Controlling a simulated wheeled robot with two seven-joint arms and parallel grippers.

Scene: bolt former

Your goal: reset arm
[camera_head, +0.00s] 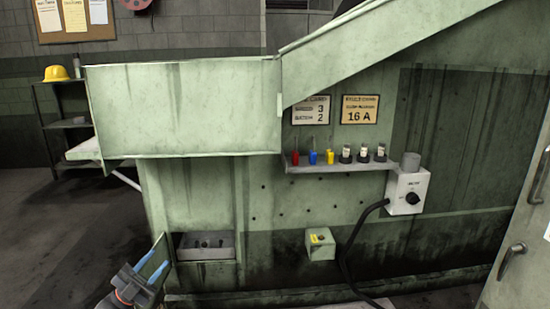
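My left gripper (158,259) is at the bottom left, in front of the green machine (265,225). Its two blue fingers stand apart, and I see nothing held between them. It is a little left of and below a grey recessed tray (207,253) in the machine's lower front. My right gripper is not in view.
A ledge (340,167) on the machine holds red, blue and yellow pieces and several dark capped cylinders. A switch box (407,192) with a black cable (348,247) hangs at right. A small box (320,244) sits low. A grey door (515,250) stands far right. Floor (40,240) at left is clear.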

